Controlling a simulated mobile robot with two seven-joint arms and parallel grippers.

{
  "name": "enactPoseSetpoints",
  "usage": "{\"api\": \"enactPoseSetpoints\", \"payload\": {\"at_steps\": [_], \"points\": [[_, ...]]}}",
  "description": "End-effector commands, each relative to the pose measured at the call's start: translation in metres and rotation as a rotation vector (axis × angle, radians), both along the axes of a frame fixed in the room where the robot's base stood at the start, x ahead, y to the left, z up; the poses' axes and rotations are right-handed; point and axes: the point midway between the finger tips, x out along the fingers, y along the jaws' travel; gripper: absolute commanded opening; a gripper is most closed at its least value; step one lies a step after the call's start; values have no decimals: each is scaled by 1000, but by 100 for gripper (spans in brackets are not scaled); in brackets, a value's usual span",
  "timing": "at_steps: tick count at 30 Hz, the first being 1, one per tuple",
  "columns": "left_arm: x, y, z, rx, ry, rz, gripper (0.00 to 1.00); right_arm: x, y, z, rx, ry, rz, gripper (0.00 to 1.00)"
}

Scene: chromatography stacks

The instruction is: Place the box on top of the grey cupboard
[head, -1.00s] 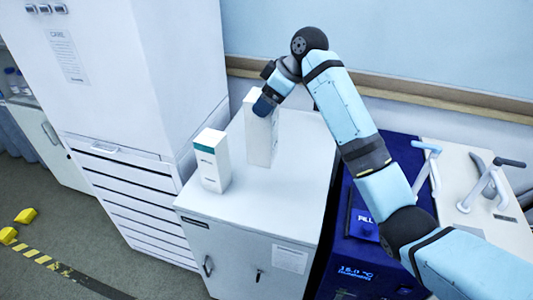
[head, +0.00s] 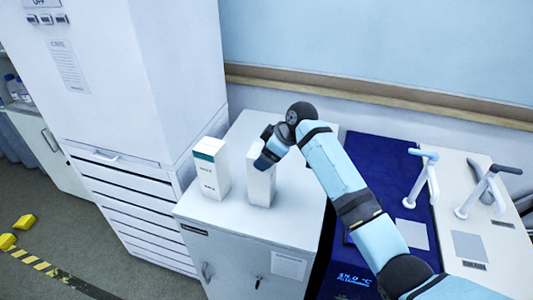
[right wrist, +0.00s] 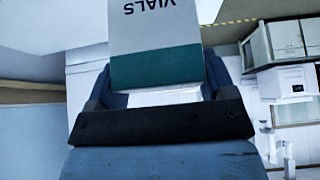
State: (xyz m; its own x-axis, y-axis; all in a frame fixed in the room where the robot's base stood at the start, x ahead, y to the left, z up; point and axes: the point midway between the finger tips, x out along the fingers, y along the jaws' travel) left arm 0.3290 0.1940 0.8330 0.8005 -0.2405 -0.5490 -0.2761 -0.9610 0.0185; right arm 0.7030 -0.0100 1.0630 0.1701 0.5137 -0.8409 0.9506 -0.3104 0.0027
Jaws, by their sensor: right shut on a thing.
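The held box (head: 261,185) is white, tall and upright over the top of the grey cupboard (head: 285,215). In the right wrist view the box (right wrist: 153,30) shows the word VIALS and a teal band between the fingers. My right gripper (head: 264,162) is shut on its upper part. The box's base looks at or very near the cupboard top; I cannot tell whether it touches. My left gripper is not in view.
A second white box with a teal top (head: 211,169) stands left of the held box on the cupboard, with a small gap. A tall white cabinet (head: 150,80) rises at left.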

Motion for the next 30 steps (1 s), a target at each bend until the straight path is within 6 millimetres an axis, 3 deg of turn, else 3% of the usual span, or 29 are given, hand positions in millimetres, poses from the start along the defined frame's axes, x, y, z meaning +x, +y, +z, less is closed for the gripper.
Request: {"api": "enactPoseSetpoints", "payload": {"at_steps": [6, 7, 9, 20, 30], "points": [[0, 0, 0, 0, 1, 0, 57, 0, 0, -1, 0, 0, 0, 32], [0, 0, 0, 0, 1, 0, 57, 0, 0, -1, 0, 0, 0, 83], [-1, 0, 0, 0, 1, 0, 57, 0, 0, -1, 0, 0, 0, 99], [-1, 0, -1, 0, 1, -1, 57, -1, -4, 7, 0, -1, 0, 100], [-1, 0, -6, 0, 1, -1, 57, -12, -39, 64, 0, -3, -1, 100]]}}
